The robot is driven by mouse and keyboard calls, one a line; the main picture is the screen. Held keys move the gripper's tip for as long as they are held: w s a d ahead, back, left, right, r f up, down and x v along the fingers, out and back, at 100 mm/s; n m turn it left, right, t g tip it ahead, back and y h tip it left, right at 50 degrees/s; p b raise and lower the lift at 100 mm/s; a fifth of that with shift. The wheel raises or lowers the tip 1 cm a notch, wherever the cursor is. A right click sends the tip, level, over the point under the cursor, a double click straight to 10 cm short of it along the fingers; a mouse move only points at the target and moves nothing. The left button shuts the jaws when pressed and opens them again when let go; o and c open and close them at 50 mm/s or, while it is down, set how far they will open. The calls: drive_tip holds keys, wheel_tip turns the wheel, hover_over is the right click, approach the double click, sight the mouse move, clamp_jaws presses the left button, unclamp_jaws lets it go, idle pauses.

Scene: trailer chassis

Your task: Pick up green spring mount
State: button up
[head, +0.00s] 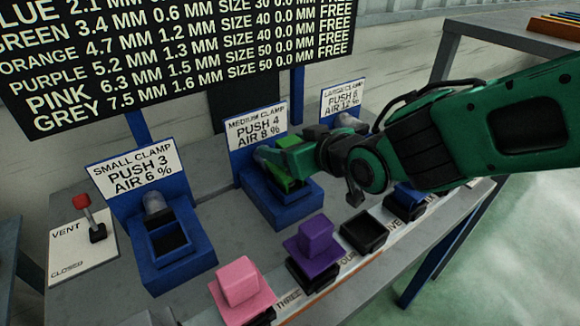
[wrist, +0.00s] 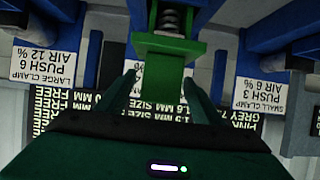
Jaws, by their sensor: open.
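The green spring mount (head: 281,179) sits in the blue medium clamp (head: 284,213) in the head view, partly hidden by my gripper. In the wrist view the mount (wrist: 164,76) is a bright green block with a wider green plate and a coil spring beyond it. My gripper (head: 284,160) is at the mount from the right. In the wrist view its two fingers (wrist: 162,92) stand open, one on each side of the green block, with small gaps showing. Whether either finger touches the block cannot be told.
The small clamp (head: 180,246) stands left, with an open socket. A pink mount (head: 238,281) and a purple mount (head: 315,238) sit along the front. An empty black tray (head: 363,232) is right of the purple one. A red-handled vent lever (head: 92,222) is far left.

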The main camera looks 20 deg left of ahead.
drive_tip(key=shift+x, duration=1.4)
drive_tip(key=shift+f, duration=0.1)
clamp_jaws()
